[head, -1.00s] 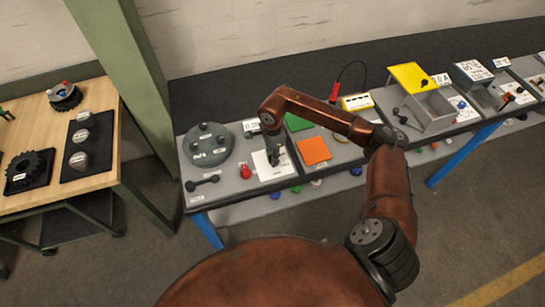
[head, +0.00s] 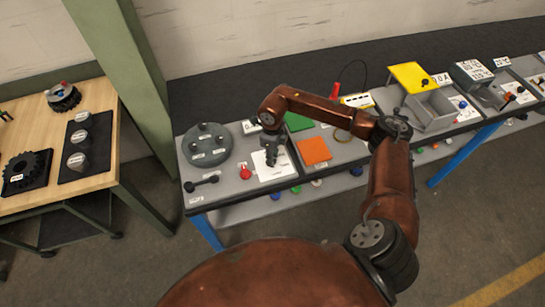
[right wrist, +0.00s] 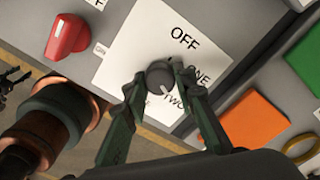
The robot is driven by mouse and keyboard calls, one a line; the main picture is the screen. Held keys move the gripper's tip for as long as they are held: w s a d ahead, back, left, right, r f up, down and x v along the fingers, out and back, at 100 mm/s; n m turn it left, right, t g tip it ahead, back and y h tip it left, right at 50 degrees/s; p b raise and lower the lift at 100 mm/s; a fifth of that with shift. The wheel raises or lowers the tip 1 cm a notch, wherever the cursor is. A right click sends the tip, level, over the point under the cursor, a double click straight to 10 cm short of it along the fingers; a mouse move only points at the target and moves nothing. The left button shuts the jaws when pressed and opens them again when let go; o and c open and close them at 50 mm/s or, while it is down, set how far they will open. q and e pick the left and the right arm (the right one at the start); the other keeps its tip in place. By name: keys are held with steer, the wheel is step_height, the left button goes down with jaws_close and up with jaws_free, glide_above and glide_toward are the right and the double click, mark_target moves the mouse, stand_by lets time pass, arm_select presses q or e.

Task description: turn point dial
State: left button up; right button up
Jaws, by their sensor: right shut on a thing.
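The dial is a small grey round knob (right wrist: 160,76) on a white card (right wrist: 125,62) marked OFF, ONE and TWO. A pale line on the knob faces the word TWO. My right gripper (right wrist: 157,80) has its two green fingers on either side of the knob and is shut on it. In the head view, the right gripper (head: 271,158) hangs over the card (head: 275,172) and hides the knob.
A red knob (right wrist: 68,36) stands left of the card; it also shows in the head view (head: 245,172). An orange square (head: 314,150) and a green square (head: 297,122) lie to the right. A round grey plate with pegs (head: 206,145) is at the left.

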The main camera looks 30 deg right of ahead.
steer(key=shift+w+r+m, duration=0.1)
steer(key=shift+m, duration=0.5)
steer(key=o, duration=1.2)
steer(key=shift+c, duration=0.2)
step_height(320, 180, up, 12)
